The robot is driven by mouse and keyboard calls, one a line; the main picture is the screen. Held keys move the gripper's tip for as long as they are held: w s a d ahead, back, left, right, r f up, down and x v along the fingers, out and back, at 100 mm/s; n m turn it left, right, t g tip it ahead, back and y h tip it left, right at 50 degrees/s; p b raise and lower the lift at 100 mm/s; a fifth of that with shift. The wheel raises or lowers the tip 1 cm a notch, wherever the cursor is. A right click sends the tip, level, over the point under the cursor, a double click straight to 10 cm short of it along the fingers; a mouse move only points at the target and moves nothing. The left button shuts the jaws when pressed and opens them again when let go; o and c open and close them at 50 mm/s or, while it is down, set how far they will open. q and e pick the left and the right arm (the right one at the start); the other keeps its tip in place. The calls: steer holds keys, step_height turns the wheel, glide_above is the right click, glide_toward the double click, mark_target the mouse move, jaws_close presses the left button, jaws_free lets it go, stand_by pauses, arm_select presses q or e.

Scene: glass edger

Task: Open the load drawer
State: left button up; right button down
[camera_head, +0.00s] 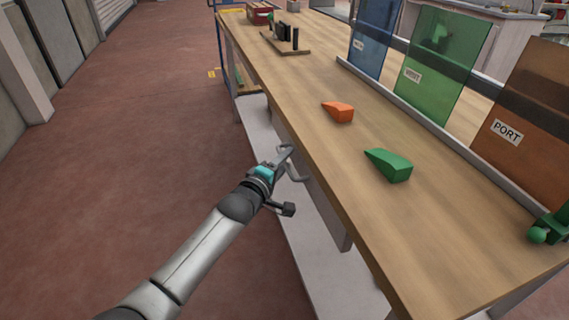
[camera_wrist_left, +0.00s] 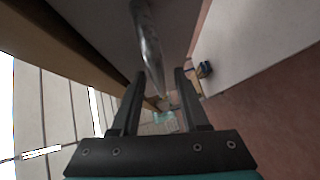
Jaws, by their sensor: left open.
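The load drawer (camera_head: 322,205) is a grey front under the wooden bench top, and it looks closed. Its metal bar handle (camera_head: 298,175) sticks out toward the floor side. My left gripper (camera_head: 288,151) is at the handle, beside the drawer front. In the left wrist view, the handle (camera_wrist_left: 148,40) runs lengthwise between the two open fingers of the left gripper (camera_wrist_left: 161,75). I cannot tell whether either finger touches it. My right gripper is not in view.
On the wooden bench (camera_head: 330,150) lie an orange wedge (camera_head: 338,112) and a green wedge (camera_head: 389,166). Blue, green and brown glass panels (camera_head: 433,62) stand along its far side. The red floor (camera_head: 150,120) left of the bench is clear.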

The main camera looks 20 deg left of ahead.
arm_select(q)
jaws_close()
stand_by(0.4)
stand_by(1.1)
